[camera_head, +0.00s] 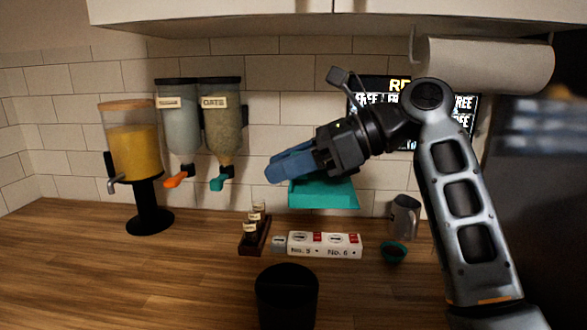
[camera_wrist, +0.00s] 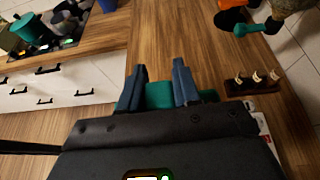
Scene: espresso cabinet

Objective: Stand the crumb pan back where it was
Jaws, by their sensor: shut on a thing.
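The crumb pan is a teal, shallow tray (camera_head: 325,196). It is held in the air above the counter, below and beside my gripper's fingers in the head view. My gripper (camera_head: 276,172) has blue fingers and points left and slightly down. In the wrist view my gripper (camera_wrist: 160,78) is shut on the teal crumb pan (camera_wrist: 158,95), which shows between the two fingers. Much of the pan is hidden there by the gripper body.
Below the pan stand a white block with labels (camera_head: 325,244) and a dark rack of small bottles (camera_head: 255,232). A black container (camera_head: 287,295) is in front. A grey pitcher (camera_head: 405,216) and teal bowl (camera_head: 394,253) stand right. Dispensers (camera_head: 222,125) hang behind left.

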